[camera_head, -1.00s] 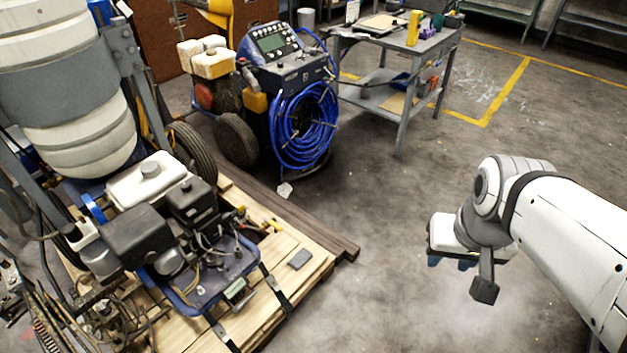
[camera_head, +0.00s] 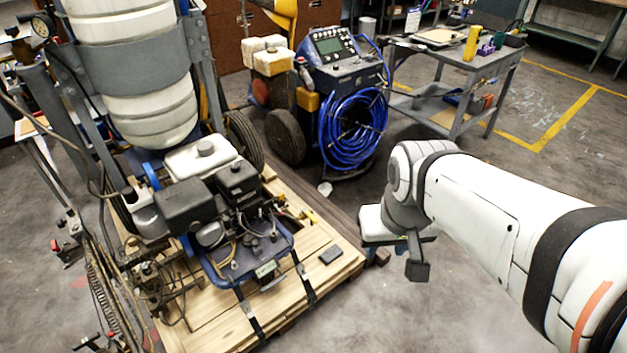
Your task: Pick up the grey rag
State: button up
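I cannot make out the grey rag for certain. A small flat dark-grey piece (camera_head: 330,254) lies on the wooden pallet (camera_head: 215,325), near its right edge; it may be a folded rag or a block. A small pale crumpled scrap (camera_head: 325,188) lies on the floor by the blue hose reel. My gripper (camera_head: 376,243) hangs from the arm's wrist to the right of the pallet, above and right of the dark-grey piece and apart from it in the picture. Its fingertips are mostly hidden, and nothing shows held in it.
An engine unit (camera_head: 225,205) and white tank (camera_head: 140,60) stand on the pallet, with straps and cables around them. A machine with a coiled blue hose (camera_head: 352,130) stands behind. A grey cart (camera_head: 450,78) holds tools.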

aim_at(331, 253)
jog(key=z, duration=0.05)
jog(key=i, duration=1)
jog(key=u, duration=0.05)
